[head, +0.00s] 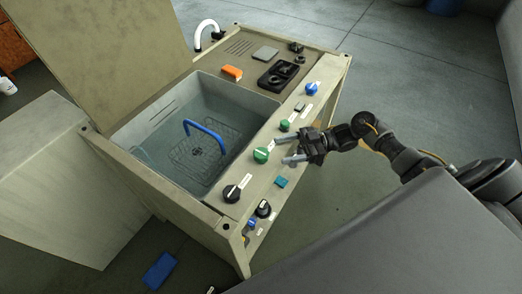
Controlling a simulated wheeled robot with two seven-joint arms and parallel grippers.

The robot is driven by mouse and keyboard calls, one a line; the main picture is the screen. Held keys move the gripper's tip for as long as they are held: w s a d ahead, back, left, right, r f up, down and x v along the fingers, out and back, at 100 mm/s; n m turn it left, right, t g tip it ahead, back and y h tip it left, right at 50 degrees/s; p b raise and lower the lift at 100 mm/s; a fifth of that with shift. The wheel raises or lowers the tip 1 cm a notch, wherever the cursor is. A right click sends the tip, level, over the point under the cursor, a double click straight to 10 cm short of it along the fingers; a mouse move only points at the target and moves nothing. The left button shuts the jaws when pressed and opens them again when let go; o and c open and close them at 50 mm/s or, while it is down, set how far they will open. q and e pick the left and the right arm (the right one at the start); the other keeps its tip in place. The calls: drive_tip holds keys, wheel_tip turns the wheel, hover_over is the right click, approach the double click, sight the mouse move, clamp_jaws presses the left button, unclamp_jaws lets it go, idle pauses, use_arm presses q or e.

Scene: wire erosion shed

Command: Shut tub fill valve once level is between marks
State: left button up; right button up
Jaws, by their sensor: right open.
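The open tub (135,128) holds clear, greyish liquid (165,155). A mesh basket with a blue handle (207,137) stands in it. I cannot make out level marks or compare the liquid with them. Along the tub's right ledge are several knobs: a green one with a pale pointer (261,155), a smaller green one (285,126), a blue one (312,89) and a black one (231,194). Which is the fill valve cannot be read. My right gripper (280,150) is open and empty, its fingertips just right of the larger green knob. My left gripper is out of view.
An orange block (232,72) and a black tray (278,75) lie on the machine top behind the tub. A raised lid panel (100,45) stands at the back left. A blue object (160,271) lies on the floor. Floor right of the machine is clear.

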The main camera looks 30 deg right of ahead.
sight(261, 152)
drive_tip(key=p+x, duration=0.2)
drive_tip(key=x, duration=0.5)
drive_tip(key=shift+r, duration=0.15)
drive_tip(key=shift+w+a+p, duration=0.15)
drive_tip(key=shift+a+p, duration=0.2)
drive_tip(key=shift+a, duration=0.15)
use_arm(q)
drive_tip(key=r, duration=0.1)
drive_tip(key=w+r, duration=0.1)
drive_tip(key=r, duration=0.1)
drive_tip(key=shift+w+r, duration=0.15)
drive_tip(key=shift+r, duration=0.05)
